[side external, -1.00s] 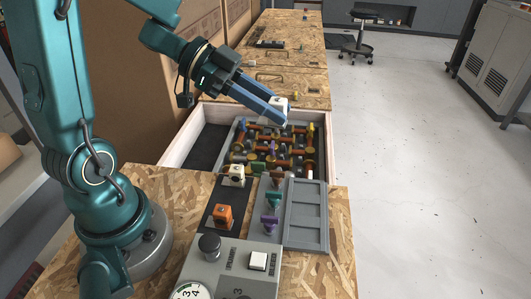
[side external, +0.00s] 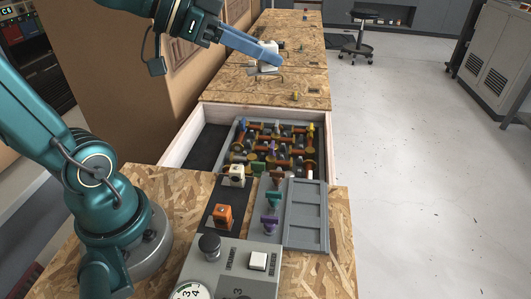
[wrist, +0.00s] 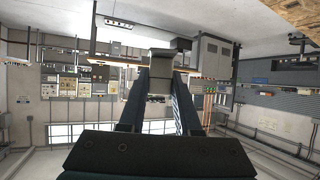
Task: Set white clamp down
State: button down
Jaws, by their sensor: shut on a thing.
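My gripper (side external: 274,55) is shut on the white clamp (side external: 265,68) and holds it raised beyond the open drawer, in front of the far wooden bench top in the side view. The blue fingers partly hide the clamp.
An open drawer (side external: 182,150) holds a grey rack of orange coils and coloured clamps. Nearer are a cream clamp (side external: 234,174), an orange clamp (side external: 223,215), a grey tray (side external: 305,215) and a control box (side external: 228,265). A yellow piece (side external: 295,95) stands on the far wood.

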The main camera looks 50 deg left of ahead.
jog(key=s+a+f+m+g+h, duration=0.4)
jog(key=s+a+f+m+g, duration=0.1)
jog(key=s+f+m+g, duration=0.15)
jog(key=s+a+f+m+g+h, duration=0.3)
jog(key=s+a+f+m+g, duration=0.15)
jog(key=s+f+m, duration=0.3)
jog(key=shift+n, duration=0.4)
jog(key=w+d+f, duration=0.1)
jog(key=d+f, duration=0.1)
jog(key=d, duration=0.1)
jog(key=w+d+f, duration=0.2)
jog(key=d, duration=0.2)
jog(key=w+d+f, duration=0.1)
jog(key=d+f, duration=0.1)
jog(key=d, duration=0.1)
jog(key=shift+w+d+f, duration=0.2)
jog(key=shift+w+f, duration=0.05)
jog(key=shift+f, duration=2.1)
jog(key=c, duration=0.9)
grip_release()
